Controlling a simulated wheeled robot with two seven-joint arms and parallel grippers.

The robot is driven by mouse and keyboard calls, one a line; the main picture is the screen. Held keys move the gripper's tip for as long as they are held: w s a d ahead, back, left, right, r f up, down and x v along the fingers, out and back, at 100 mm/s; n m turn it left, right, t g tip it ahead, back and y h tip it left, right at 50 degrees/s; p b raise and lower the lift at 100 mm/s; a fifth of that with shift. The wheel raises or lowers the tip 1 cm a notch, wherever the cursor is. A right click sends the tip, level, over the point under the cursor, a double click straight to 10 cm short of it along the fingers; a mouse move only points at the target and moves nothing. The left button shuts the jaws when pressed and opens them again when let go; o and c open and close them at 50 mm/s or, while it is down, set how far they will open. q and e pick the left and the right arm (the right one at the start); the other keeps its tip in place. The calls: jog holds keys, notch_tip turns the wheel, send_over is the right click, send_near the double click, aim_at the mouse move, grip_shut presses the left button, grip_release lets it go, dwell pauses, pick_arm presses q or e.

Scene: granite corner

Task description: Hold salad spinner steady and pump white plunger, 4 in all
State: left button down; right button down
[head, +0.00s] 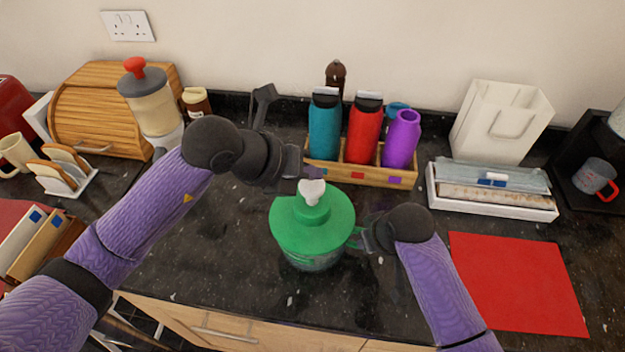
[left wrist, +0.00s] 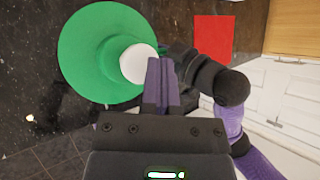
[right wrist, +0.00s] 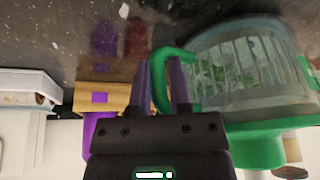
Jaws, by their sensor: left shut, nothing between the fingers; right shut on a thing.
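The salad spinner (head: 290,235) stands on the dark counter, with a green lid and a clear bowl. Its white plunger (head: 311,191) rises from the lid's middle; it also shows in the left wrist view (left wrist: 136,64). My left gripper (head: 311,172) is shut and empty, its fingertips just above the plunger in the head view; contact cannot be told. My right gripper (head: 364,236) is shut on the spinner's green side handle, which shows between the fingers in the right wrist view (right wrist: 172,53). Leafy greens show through the bowl.
A wooden rack (head: 345,174) with teal, red and purple bottles stands behind the spinner. A white box (head: 492,203) of wraps and a red mat (head: 518,284) lie to the right. A bread box (head: 95,125) and toast rack (head: 62,172) stand left. The counter's front edge is close.

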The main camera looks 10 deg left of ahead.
aim_at(308, 186)
pick_arm(q)
jog(key=shift+r, duration=0.25)
jog(key=shift+r, duration=2.45)
pick_arm(e)
jog(key=shift+c, duration=2.4)
grip_release()
jog(key=v, duration=1.2)
